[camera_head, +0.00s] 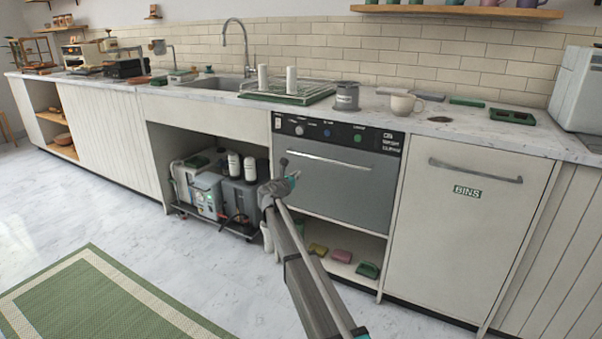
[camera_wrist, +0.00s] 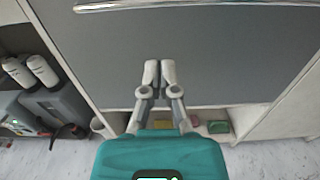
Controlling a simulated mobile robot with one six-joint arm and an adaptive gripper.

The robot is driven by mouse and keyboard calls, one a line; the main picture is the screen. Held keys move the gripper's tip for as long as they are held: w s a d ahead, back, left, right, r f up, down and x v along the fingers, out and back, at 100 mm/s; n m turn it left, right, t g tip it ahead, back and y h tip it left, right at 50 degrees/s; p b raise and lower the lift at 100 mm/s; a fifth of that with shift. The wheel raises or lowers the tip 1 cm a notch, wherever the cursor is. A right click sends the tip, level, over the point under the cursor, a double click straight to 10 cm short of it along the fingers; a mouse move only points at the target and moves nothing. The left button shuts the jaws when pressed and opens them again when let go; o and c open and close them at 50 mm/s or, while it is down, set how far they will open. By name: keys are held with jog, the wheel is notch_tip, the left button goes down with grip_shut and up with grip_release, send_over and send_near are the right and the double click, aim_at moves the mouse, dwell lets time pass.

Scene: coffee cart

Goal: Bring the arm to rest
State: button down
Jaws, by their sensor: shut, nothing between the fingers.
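My gripper (camera_wrist: 158,72) is shut and empty in the wrist view, its two fingertips together in front of the grey door of the under-counter washer (camera_wrist: 215,50). In the head view my arm reaches up from the bottom, with its wrist in front of the left side of the washer (camera_head: 345,185). The fingers are hard to make out in the head view. I cannot tell whether the fingertips touch the door.
A marble counter (camera_head: 455,125) runs above, with a beige mug (camera_head: 404,105) and a grey container (camera_head: 346,97). An open bay with machines (camera_head: 205,190) is left of the washer. Sponges (camera_head: 341,255) lie below it. The floor (camera_head: 190,250) at left is clear beside a green rug (camera_head: 85,300).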

jog(key=shift+s+a, duration=0.1)
jog(key=shift+s, duration=0.05)
jog(key=s+d+f+m+g+p, duration=0.1)
jog(key=s+d+f+m+g, duration=0.4)
jog(key=s+d+m, duration=0.55)
jog(key=s+d+f+m+g+p, duration=0.1)
jog(key=s+d+f+m+g, duration=0.6)
jog(key=s+d, duration=0.65)
jog(key=s+d+f+m+g+y, duration=0.1)
jog(key=s+m+g+y, duration=0.15)
jog(key=s+m, duration=0.45)
jog(key=s+d+f+m+g+y+p, duration=0.1)
jog(key=s+m+y, duration=0.15)
jog(key=s, duration=0.75)
jog(key=s+d+f+m+g+y, duration=0.1)
jog(key=s+m+y, duration=0.25)
jog(key=s, duration=0.55)
notch_tip(320, 180, up, 37)
jog(key=p, duration=3.8)
jog(key=shift+w+a+r+h, duration=0.2)
jog(key=shift+w+h, duration=0.1)
jog(key=shift+h, duration=0.15)
